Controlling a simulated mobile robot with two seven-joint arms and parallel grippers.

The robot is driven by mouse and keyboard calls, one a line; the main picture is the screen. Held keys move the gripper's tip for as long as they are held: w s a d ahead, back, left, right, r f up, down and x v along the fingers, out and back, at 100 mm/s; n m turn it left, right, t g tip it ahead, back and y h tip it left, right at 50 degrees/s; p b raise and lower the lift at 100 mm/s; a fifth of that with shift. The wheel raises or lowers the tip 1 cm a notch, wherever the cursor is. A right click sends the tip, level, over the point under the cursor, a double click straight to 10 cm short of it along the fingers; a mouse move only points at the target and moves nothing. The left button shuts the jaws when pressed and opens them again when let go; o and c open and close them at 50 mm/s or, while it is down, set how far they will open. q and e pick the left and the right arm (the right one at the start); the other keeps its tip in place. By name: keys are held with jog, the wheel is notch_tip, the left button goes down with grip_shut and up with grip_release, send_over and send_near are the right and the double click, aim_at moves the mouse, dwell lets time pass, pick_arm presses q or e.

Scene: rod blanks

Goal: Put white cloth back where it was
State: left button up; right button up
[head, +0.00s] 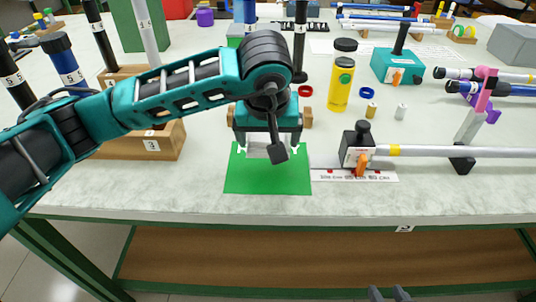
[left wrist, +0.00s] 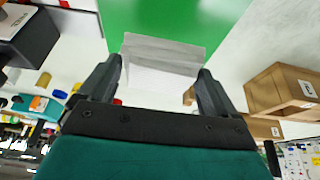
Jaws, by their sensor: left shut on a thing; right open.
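The white cloth (head: 256,151) is a small folded pad with layered edges. It also shows in the left wrist view (left wrist: 163,52). My left gripper (head: 268,148) is shut on it, one finger at each side, over the far part of a green mat (head: 268,182). I cannot tell whether the cloth touches the mat. The gripper and wrist hide part of the cloth in the head view. My right gripper (head: 389,293) shows only its fingertips at the bottom edge, open and empty, in front of the table.
A wooden block (head: 144,147) with a number 3 label stands left of the mat. A black fixture (head: 358,145) with a white rod and a printed strip (head: 355,175) are to the right. A yellow bottle (head: 341,86) stands behind. The front table strip is clear.

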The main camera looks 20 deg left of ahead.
aim_at(268, 167)
pick_arm(q)
jog(key=shift+f, duration=2.35)
jog(key=shift+b, duration=0.3)
jog(key=shift+f, duration=0.15)
jog(key=o, duration=0.6)
jog(key=shift+r, duration=0.2)
jog(key=shift+p+v, duration=0.85)
jog(key=shift+v, duration=5.15)
